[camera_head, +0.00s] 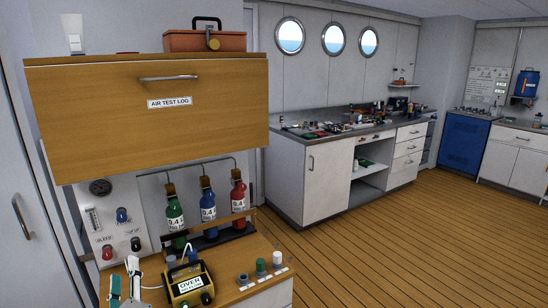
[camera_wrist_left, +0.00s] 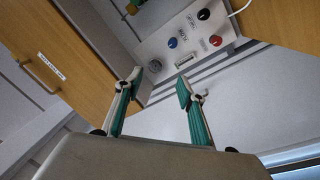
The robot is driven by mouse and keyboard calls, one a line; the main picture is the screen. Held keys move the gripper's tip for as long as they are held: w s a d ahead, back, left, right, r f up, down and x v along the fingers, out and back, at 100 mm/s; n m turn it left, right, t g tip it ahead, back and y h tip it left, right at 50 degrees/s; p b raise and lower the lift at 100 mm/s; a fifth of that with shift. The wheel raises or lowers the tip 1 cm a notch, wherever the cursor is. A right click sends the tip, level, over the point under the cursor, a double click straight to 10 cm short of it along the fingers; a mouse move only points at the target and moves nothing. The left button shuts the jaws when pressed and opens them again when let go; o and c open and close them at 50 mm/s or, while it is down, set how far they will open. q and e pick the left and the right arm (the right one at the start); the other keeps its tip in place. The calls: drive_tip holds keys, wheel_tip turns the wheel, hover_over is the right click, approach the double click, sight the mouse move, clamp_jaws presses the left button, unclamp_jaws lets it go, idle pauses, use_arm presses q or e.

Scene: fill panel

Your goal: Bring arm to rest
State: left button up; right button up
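My left gripper (camera_head: 125,284) shows at the bottom left of the head view, low in front of the panel with the gauge. Its green and white fingers are spread apart with nothing between them, as the left wrist view (camera_wrist_left: 168,80) shows too. The fill panel (camera_head: 116,218) carries a round gauge, a blue knob, a red knob and a black knob. The panel also shows in the left wrist view (camera_wrist_left: 190,45), beyond the fingertips and apart from them. My right gripper is in neither view.
A wooden cabinet (camera_head: 150,120) labelled AIR TEST LOG hangs above several bottles (camera_head: 208,206). A yellow meter (camera_head: 188,286) stands on the wooden counter (camera_head: 232,262) just right of my left gripper. A long workbench (camera_head: 318,180) stands further right. The plank floor (camera_head: 410,235) is clear.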

use_arm(q)
drive_tip(key=s+d+f+m+t+h, duration=0.1)
drive_tip(key=s+d+f+m+h, duration=0.35)
drive_tip(key=d+m+h, duration=0.2)
drive_tip(key=s+d+f+m+t+h, duration=0.1)
drive_tip(key=s+d+f+m+h, duration=0.2)
drive_tip(key=d+f+m+h, duration=0.4)
drive_tip(key=s+f+m+g+y, duration=0.1)
drive_tip(key=s+f+m+g, duration=0.1)
drive_tip(key=s+f+g, duration=0.2)
drive_tip(key=s+f+m+g+y, duration=0.1)
drive_tip(key=s+f+g, duration=0.3)
drive_tip(key=s+f, duration=0.6)
wheel_tip(320, 180, down, 8)
drive_tip(key=shift+s+a+f+m+g+y, duration=0.2)
drive_tip(key=shift+s+a+m+g+y, duration=0.2)
drive_tip(key=shift+m, duration=0.35)
drive_tip(key=shift+w+d, duration=0.1)
